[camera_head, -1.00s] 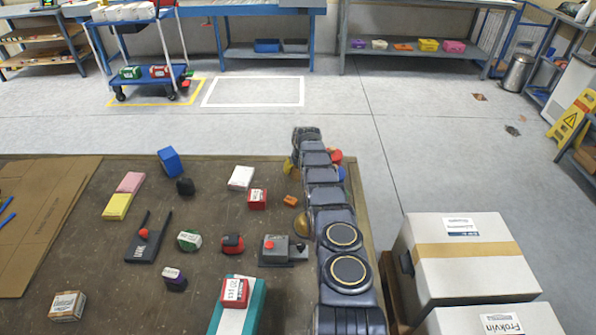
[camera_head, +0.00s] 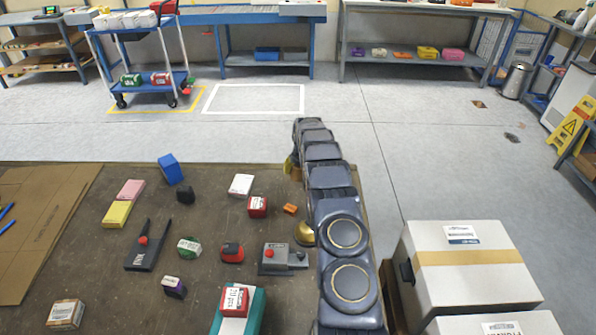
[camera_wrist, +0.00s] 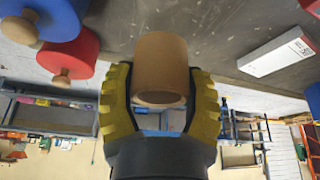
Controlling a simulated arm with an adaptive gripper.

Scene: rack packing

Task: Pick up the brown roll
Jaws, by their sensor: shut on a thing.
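The brown roll (camera_wrist: 160,62) is in the wrist view, between the two yellow ribbed fingers of my gripper (camera_wrist: 160,78). The fingers are shut on it, one on each side. The table surface (camera_wrist: 205,25) shows close behind the roll in this view; I cannot tell whether the roll touches it. In the head view my arm hides the roll and most of my gripper. Only a bit of yellow shows at the arm's left edge.
In the wrist view, red (camera_wrist: 72,52) and blue (camera_wrist: 52,14) knobbed things are at the left, and a white box (camera_wrist: 277,52) at the right. In the head view, an orange block (camera_head: 290,208) and brass dome (camera_head: 304,233) are left of my arm. White cartons (camera_head: 470,265) stand right.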

